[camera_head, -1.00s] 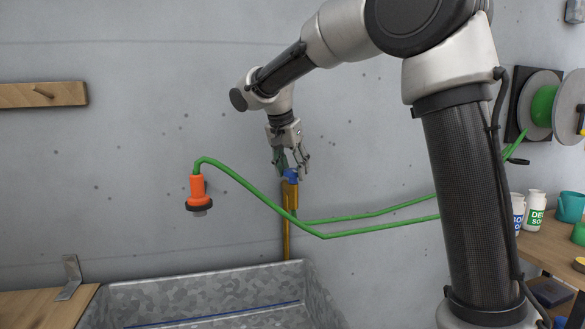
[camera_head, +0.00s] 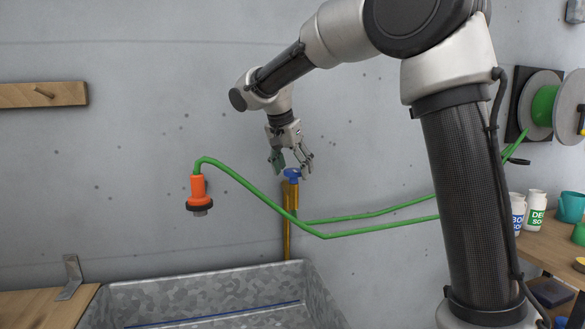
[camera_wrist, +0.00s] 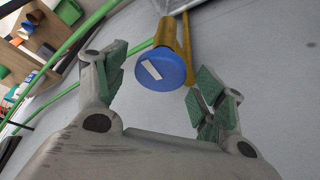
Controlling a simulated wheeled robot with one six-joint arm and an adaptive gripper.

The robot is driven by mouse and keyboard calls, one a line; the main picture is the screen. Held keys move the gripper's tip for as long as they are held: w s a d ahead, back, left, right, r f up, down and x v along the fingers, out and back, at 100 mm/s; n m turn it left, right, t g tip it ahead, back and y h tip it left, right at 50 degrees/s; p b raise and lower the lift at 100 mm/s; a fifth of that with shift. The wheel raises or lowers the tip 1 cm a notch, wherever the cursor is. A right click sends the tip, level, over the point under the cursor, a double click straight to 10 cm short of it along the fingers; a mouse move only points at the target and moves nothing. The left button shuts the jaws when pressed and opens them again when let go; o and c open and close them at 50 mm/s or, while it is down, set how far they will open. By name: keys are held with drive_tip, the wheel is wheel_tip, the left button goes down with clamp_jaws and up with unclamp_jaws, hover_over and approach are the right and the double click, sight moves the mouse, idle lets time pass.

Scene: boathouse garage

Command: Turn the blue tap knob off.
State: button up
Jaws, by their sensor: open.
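The blue tap knob (camera_head: 292,173) sits on top of an upright brass pipe (camera_head: 287,236) against the grey wall. In the wrist view the blue knob (camera_wrist: 160,69) is a round cap with a white bar mark, on the brass tap body. My gripper (camera_head: 291,168) is open and points down just above the knob. In the wrist view its green-padded fingers (camera_wrist: 158,88) are spread to either side of the knob, with gaps and no visible contact.
A green hose (camera_head: 375,233) runs from the tap area to a reel (camera_head: 543,103) at right. An orange nozzle (camera_head: 197,188) hangs at left. A metal trough (camera_head: 205,289) stands below. Bottles (camera_head: 535,211) and a teal mug (camera_head: 571,207) stand on the right bench.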

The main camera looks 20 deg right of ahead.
drive_tip(key=v, duration=1.2)
drive_tip(key=s+f+n+y, duration=0.2)
drive_tip(key=s+f+n, duration=0.3)
drive_tip(key=f+n, duration=0.4)
drive_tip(key=s+d+f, duration=0.4)
drive_tip(key=s+d, duration=0.5)
drive_tip(key=s, duration=0.4)
drive_tip(key=s+d+f+t+y, duration=0.1)
drive_tip(key=s+d+f, duration=0.3)
drive_tip(key=s+d, duration=0.5)
drive_tip(key=s, duration=0.4)
drive_tip(key=shift+d+f, duration=0.2)
drive_tip(key=shift+d, duration=0.15)
